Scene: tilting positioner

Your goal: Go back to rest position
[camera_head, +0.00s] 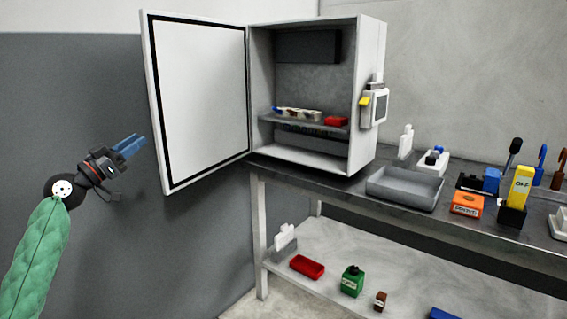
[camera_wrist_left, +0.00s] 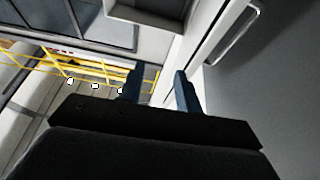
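My left gripper (camera_head: 130,146) is at the left of the head view, with a green-sleeved arm below it and blue fingers pointing right. It is in free air in front of the grey wall, left of the open cabinet door (camera_head: 200,100). In the left wrist view the two blue fingers of my left gripper (camera_wrist_left: 160,88) stand apart with nothing between them. My right gripper is not in view.
The open cabinet (camera_head: 374,70) stands on a grey workbench (camera_head: 330,190). The bench holds a grey tray (camera_head: 405,188), an orange box (camera_head: 467,204) and several tools. The lower shelf holds a red tray (camera_head: 307,267) and a green box (camera_head: 352,281).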

